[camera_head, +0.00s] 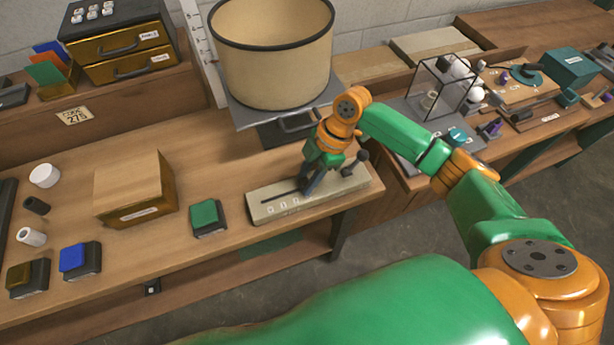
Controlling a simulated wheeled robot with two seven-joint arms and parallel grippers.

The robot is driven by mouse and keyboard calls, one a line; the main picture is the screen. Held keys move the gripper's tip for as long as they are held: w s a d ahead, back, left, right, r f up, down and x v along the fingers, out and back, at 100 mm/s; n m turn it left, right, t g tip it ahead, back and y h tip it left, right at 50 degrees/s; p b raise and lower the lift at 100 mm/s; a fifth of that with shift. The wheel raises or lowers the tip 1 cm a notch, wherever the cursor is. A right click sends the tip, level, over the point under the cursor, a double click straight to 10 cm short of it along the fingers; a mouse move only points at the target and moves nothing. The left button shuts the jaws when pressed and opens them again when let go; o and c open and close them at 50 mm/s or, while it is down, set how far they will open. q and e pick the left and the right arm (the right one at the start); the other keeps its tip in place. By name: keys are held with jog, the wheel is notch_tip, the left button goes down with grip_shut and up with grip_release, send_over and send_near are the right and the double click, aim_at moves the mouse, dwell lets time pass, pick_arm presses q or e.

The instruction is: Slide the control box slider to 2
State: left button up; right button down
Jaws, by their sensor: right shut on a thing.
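The control box (345,191) is a long beige box lying near the front edge of the wooden bench, under my right gripper. A dark slot (279,199) runs along its top, with small pale number labels (283,207) in front of it, too small to read. My right gripper (306,190) points down onto the slot and is shut on the slider, which its fingers mostly hide. I cannot tell which number the slider stands at. A dark lever-like part (348,169) shows just right of the gripper. My left gripper is not in view.
A green button box (208,217) stands just left of the control box. A wooden box (134,187) and a blue button box (79,260) are further left. A big cream drum (271,60) stands behind. A glass case (440,88) is to the right.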

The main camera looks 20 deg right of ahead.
aim_at(289, 194)
dwell(0.5)
jog(key=a+p, duration=0.1)
jog(key=a, duration=0.2)
jog(key=shift+s, duration=0.15)
jog(key=c, duration=0.6)
grip_release()
jog(key=shift+o, duration=0.2)
jog(key=v, duration=0.7)
jog(key=shift+d+b, duration=0.1)
jog(key=shift+b, duration=0.3)
